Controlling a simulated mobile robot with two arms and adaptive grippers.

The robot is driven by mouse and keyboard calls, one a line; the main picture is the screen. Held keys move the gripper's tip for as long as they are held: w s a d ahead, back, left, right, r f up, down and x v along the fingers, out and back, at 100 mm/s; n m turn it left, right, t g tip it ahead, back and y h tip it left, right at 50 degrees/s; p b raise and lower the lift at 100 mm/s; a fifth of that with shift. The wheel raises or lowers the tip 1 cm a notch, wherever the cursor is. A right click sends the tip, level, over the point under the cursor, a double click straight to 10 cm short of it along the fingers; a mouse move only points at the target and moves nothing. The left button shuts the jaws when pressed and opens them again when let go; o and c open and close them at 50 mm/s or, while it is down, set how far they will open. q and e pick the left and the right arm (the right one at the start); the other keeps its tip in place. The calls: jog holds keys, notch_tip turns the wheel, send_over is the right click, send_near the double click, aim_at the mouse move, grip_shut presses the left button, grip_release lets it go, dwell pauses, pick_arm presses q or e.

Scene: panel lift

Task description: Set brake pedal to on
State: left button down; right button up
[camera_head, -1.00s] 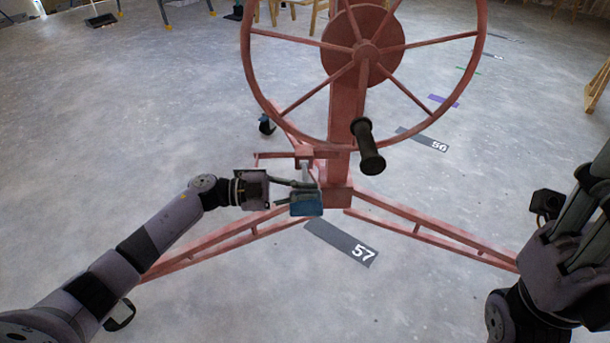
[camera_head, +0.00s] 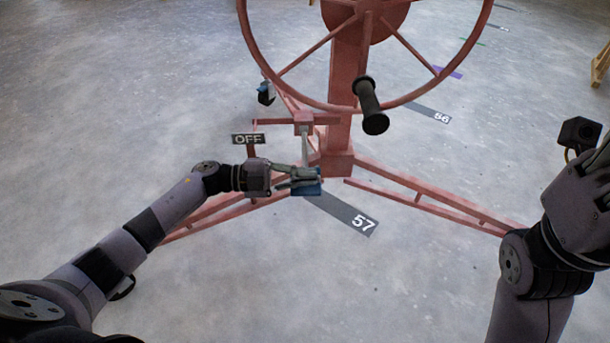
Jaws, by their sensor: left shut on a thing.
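The brake pedal is a blue pad (camera_head: 308,189) at the end of a pale lever (camera_head: 305,145), which hangs from a red bracket (camera_head: 303,119) on the left side of the red stand (camera_head: 340,135). My left gripper (camera_head: 297,182) reaches in from the left. It is shut on the brake pedal, and its fingers hide part of the pad. A small dark sign reading "OFF" (camera_head: 248,139) shows left of the bracket. My right arm is at the right edge; I cannot make out its fingertips.
A large red handwheel (camera_head: 473,67) with a black handle (camera_head: 370,105) stands above the pedal. The stand's red legs (camera_head: 430,195) spread left and right along the floor. A dark floor marker "57" (camera_head: 345,213) lies in front. The near floor is clear.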

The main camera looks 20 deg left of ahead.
pick_arm(q)
jog(key=c, duration=1.7)
grip_release()
jog(key=shift+w, duration=0.15)
jog(key=v, duration=1.2)
jog(key=shift+d, duration=0.1)
